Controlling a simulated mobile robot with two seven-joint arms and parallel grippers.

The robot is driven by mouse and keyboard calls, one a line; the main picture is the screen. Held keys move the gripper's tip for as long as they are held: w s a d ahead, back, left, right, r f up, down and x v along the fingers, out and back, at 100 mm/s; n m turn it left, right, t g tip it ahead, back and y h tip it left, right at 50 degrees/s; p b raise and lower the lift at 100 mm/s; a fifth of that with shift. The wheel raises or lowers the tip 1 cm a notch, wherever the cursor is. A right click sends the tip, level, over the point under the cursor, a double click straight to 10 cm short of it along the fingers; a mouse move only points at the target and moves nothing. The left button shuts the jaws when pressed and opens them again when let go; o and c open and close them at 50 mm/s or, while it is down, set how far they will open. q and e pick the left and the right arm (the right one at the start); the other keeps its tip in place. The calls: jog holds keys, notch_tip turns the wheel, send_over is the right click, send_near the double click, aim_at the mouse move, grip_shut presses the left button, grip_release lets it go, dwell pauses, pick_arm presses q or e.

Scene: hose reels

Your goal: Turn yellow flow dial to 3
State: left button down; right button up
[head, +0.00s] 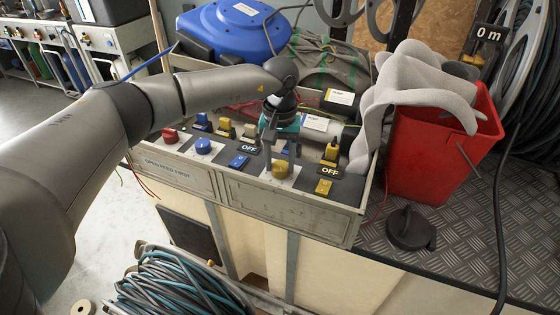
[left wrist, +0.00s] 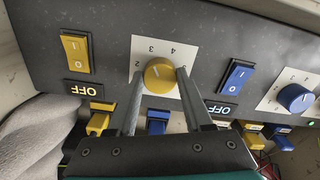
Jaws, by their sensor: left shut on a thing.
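The yellow flow dial (head: 280,170) sits on a white scale plate on the front of the control box. It also shows in the left wrist view (left wrist: 159,75), with printed numbers such as 2, 3 and 4 around it. A pale mark shows on its face, but I cannot tell which number it points to. My left gripper (head: 281,160) reaches down from above, and its two fingers (left wrist: 159,80) are shut on the dial, one on each side. My right gripper is not in view.
A yellow rocker switch (head: 324,187) and a blue one (head: 238,161) flank the dial. A red bin (head: 440,150) with grey cloth stands close at right. A blue hose reel (head: 235,28) is behind.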

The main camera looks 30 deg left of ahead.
aim_at(280, 166)
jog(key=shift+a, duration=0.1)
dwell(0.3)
pick_arm(q)
jog(key=shift+c, duration=1.5)
grip_release()
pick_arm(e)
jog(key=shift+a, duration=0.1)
pick_arm(q)
jog(key=shift+r, duration=0.15)
jog(key=shift+r, duration=0.3)
notch_tip(280, 166, up, 14)
jog(key=p, duration=0.4)
jog(key=shift+r, duration=0.25)
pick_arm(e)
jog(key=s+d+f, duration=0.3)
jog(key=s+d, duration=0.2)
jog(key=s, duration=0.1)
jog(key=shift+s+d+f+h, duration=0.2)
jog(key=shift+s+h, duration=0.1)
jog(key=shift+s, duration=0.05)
